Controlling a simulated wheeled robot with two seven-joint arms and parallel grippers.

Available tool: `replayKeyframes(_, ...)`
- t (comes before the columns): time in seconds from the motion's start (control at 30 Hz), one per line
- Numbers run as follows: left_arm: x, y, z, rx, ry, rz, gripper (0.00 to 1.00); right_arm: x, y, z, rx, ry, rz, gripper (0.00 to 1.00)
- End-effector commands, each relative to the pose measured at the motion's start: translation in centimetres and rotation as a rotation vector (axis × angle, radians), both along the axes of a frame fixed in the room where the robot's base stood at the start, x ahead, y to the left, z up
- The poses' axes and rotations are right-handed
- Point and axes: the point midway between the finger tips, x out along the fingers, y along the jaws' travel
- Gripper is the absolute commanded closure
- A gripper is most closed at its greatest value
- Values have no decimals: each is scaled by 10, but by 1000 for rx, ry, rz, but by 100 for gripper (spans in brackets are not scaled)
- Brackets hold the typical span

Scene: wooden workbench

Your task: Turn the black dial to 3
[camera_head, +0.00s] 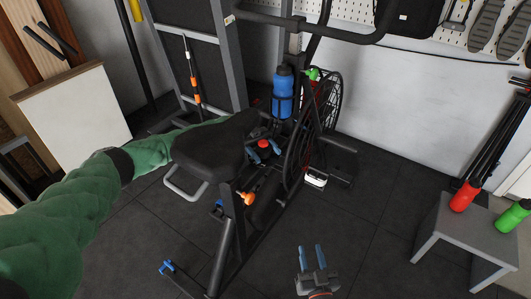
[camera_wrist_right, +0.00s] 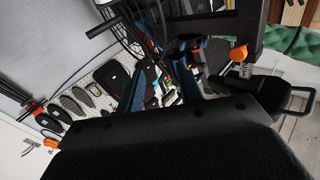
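I cannot make out a black dial or its numbers in either view. The exercise bike has a black seat (camera_head: 213,147) and a large fan wheel (camera_head: 328,105). My green left arm reaches in from the left and passes behind the seat. My right gripper (camera_head: 312,257) is low in front of the bike, at the bottom middle of the head view. Its two blue fingers are apart with nothing between them. The fingers also show in the right wrist view (camera_wrist_right: 164,83).
A blue bottle (camera_head: 283,92) sits on the bike. An orange knob (camera_head: 247,198) is on its frame below the seat. A grey stool (camera_head: 466,232) at the right holds a red bottle (camera_head: 464,196); a green bottle (camera_head: 511,216) is beside it. The floor between bike and stool is clear.

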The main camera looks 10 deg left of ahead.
Motion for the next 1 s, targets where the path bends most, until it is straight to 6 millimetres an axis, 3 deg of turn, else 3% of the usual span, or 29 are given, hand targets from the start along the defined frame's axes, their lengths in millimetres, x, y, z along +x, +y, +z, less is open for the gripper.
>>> replayKeyframes(0.33, 1, 1, -1, 1, 1, 0, 32, 0, 0, -1, 0, 0, 0, 64)
replayKeyframes(0.53, 17, 14, -1, 2, 1, 2, 32, 1, -1, 8, 7, -38, -4, 64)
replayKeyframes(0.63, 29, 24, -1, 1, 0, 2, 32, 8, -3, 42, 26, -128, -11, 64)
replayKeyframes(0.73, 42, 36, -1, 1, -1, 3, 32, 8, -3, 62, 41, -189, -15, 64)
replayKeyframes(1.0, 46, 40, -2, 1, 1, -1, 32, 4, -7, 114, 81, -350, -26, 64)
